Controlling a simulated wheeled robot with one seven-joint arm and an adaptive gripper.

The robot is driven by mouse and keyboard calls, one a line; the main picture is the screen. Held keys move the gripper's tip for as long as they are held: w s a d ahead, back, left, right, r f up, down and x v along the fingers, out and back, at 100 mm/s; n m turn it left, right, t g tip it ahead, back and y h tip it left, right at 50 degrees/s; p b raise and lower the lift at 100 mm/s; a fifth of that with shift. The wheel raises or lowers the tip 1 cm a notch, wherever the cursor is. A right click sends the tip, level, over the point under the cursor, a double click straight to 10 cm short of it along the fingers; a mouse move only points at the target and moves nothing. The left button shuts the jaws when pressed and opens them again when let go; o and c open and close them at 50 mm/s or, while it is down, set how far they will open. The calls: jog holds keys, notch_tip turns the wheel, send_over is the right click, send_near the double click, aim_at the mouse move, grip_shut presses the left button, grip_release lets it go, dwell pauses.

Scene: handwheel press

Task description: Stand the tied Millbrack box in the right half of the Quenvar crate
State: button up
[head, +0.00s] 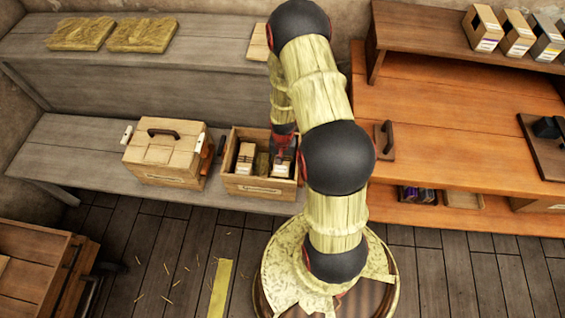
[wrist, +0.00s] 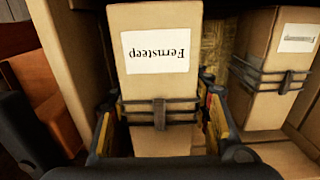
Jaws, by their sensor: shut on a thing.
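My gripper (head: 283,148) points down into the right half of an open wooden crate (head: 258,190); the crate's label is too small to read. In the wrist view my gripper (wrist: 160,128) is shut on a pale card box (wrist: 158,82) with dark ties around it. Its label reads "Fernsteep", upside down in the picture; I see no Millbrack label. The held box (head: 280,169) is inside the crate's right half, seemingly upright; whether it touches the floor is hidden. Another tied box (wrist: 262,65) stands in the crate's left half (head: 245,158), its label unreadable.
Straw packing (head: 262,166) lies between the two boxes. A closed wooden case (head: 166,155) with a dark handle stands left of the crate on the grey bench (head: 75,150). Several boxes (head: 516,33) stand on the upper right shelf. Straw pads (head: 142,35) lie at the back left.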

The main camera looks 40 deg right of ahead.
jog(key=shift+f+b, duration=1.15)
jog(key=shift+f, duration=0.85)
jog(key=shift+f, duration=0.2)
jog(key=o, duration=1.3)
jog(key=shift+s, duration=0.1)
jog(key=shift+c, duration=0.2)
notch_tip(320, 180, up, 12)
